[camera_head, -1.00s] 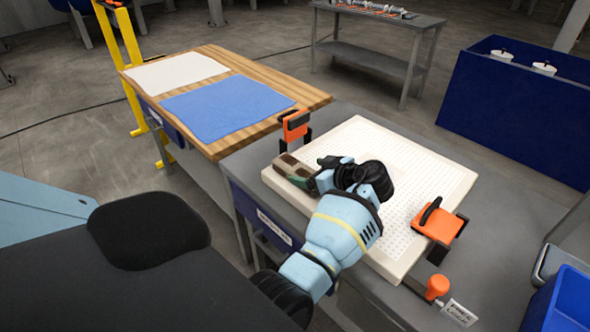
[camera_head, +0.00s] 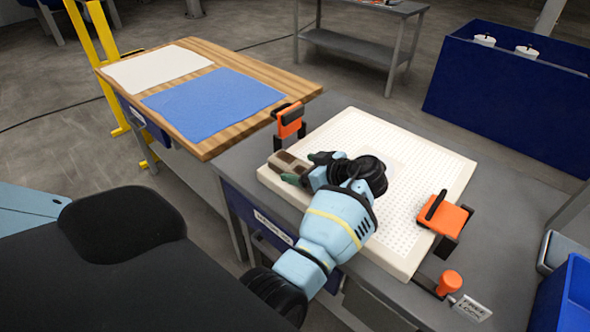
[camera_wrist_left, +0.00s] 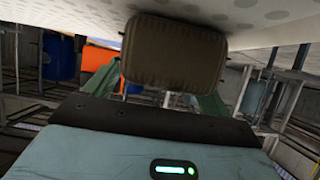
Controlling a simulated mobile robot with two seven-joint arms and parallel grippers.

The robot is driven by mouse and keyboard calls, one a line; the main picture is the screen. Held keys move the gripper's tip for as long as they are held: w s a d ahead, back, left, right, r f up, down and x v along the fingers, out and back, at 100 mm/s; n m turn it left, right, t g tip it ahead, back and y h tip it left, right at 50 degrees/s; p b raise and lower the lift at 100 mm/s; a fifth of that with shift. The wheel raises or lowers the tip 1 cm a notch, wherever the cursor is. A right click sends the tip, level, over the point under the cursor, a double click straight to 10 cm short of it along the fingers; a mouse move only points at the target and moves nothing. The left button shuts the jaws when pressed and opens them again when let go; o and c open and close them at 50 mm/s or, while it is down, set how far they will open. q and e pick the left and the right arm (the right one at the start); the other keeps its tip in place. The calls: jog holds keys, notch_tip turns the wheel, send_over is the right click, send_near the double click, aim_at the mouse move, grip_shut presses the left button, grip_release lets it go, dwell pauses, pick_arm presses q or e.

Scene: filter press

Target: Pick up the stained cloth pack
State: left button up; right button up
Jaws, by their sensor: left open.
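The stained cloth pack (camera_head: 283,160) is a small brownish pad at the near left corner of the white perforated plate (camera_head: 432,165). In the left wrist view the pack (camera_wrist_left: 173,52) fills the upper middle, rounded and grey-brown, against the pale plate (camera_wrist_left: 262,18). My left gripper (camera_head: 308,168) is open, with its green fingers at the pack. In the left wrist view the fingers show on both sides of the pack, partly behind it. I cannot tell whether they touch it. My left wrist hides part of the plate. My right gripper is not in view.
Orange clamps stand at the plate's left (camera_head: 289,122) and right (camera_head: 443,217) edges. An orange knob (camera_head: 450,282) is near the front. A wooden table with a blue cloth (camera_head: 213,102) and a white cloth (camera_head: 157,68) stands left. A blue bin (camera_head: 570,300) is at lower right.

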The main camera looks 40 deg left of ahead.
pick_arm(q)
jog(key=shift+d, duration=0.1)
jog(key=c, duration=1.1)
jog(key=shift+r, duration=0.2)
